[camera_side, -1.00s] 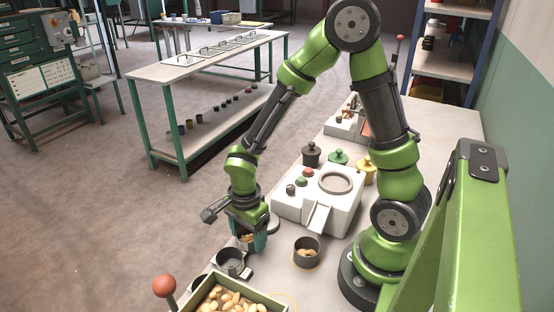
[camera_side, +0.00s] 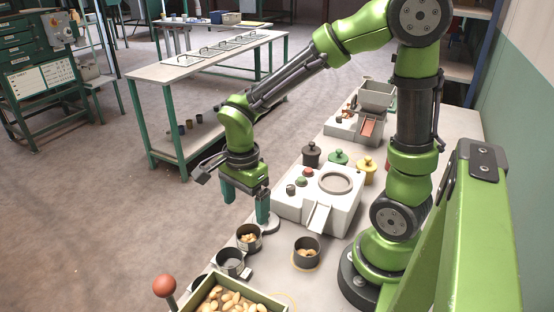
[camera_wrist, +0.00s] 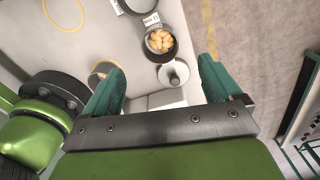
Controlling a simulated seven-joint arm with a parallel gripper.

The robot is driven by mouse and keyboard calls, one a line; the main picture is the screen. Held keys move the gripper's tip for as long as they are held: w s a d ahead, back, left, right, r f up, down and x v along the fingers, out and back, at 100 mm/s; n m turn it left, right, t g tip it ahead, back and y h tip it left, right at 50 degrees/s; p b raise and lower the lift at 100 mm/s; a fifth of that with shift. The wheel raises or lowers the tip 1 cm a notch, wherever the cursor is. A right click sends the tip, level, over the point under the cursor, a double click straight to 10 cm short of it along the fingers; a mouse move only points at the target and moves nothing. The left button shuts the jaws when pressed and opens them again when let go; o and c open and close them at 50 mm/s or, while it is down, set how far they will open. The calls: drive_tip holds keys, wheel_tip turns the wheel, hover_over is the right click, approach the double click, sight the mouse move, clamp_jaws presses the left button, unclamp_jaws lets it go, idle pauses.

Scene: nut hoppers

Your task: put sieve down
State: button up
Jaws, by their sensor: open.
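The sieve appears to be the dark round cup with pale nuts in it (camera_side: 249,238), standing upright on the bench near its left edge. It also shows in the wrist view (camera_wrist: 160,43), near a small label. My gripper (camera_side: 246,210) is above it with its two green fingers spread wide and nothing between them. In the wrist view, the open fingers (camera_wrist: 160,66) are clear of the cup. The mesh or bottom of the cup is hidden by the nuts.
An empty dark cup (camera_side: 231,262) stands just in front, and another cup with nuts (camera_side: 306,252) to the right. A round metal disc (camera_side: 267,226) lies behind. A white machine (camera_side: 290,208) and a crate of nuts (camera_side: 262,299) stand close by.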

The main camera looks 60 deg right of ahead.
drive_tip(key=s+r+n+t+y, duration=0.1)
drive_tip(key=s+r+n+t, duration=0.2)
drive_tip(key=r+n, duration=0.3)
drive_tip(key=s+d+r+n+t+y, duration=0.1)
drive_tip(key=s+r+n+t, duration=0.2)
drive_tip(key=r+n, duration=0.4)
drive_tip(key=n+t, duration=0.1)
drive_tip(key=n, duration=0.2)
drive_tip(key=shift+r, duration=0.1)
idle(0.7)
